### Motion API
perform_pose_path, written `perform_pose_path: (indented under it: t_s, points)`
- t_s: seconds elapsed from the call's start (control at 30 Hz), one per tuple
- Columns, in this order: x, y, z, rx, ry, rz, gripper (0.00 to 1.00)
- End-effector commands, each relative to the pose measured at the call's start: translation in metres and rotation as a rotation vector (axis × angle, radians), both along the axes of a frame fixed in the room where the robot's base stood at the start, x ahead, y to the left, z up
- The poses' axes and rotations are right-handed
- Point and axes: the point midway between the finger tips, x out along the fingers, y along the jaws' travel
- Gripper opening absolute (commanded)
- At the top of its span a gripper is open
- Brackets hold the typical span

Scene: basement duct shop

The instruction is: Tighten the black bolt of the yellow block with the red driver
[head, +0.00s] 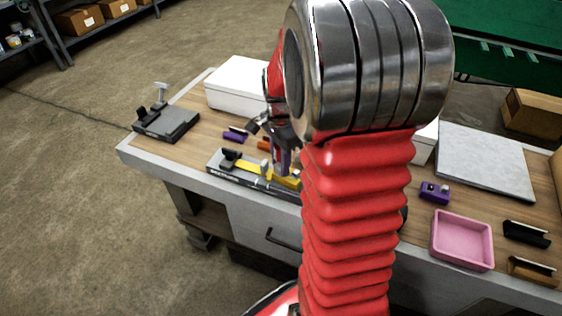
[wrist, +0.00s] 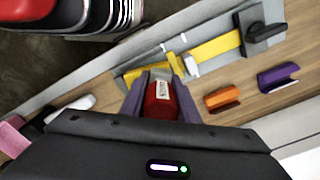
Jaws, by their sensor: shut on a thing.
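My gripper (wrist: 160,95) is shut on the red driver (wrist: 160,103), which carries a white label and sits between the two purple-grey fingers. In the head view my gripper (head: 279,158) is over the right part of a grey fixture (head: 226,174) on the bench, partly hidden by my arm. Yellow parts lie on this fixture: a long bar (wrist: 215,48) and a yellow block (wrist: 132,74) just beyond the driver. A black clamp-like piece (wrist: 260,35) stands at the bar's far end. The driver's tip and the black bolt cannot be made out.
An orange holder (wrist: 222,97) and a purple holder (wrist: 278,78) lie beside the fixture. A white box (head: 236,84) stands behind, a dark grey stand (head: 167,124) at the left corner. A pink tray (head: 462,240) and grey plate (head: 486,160) are at right.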

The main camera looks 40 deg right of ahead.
Motion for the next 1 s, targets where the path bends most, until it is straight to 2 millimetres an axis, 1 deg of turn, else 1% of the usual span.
perform_pose_path:
  t_s: [0.3,0.7,1.0]
  points:
    - [0.0003,-0.0002,0.0002,0.0,-0.001,-0.014,0.06]
    - [0.0006,-0.0004,0.0002,0.0,-0.001,-0.279,0.06]
    - [0.0006,-0.0004,0.0002,0.0,-0.001,-0.3,0.06]
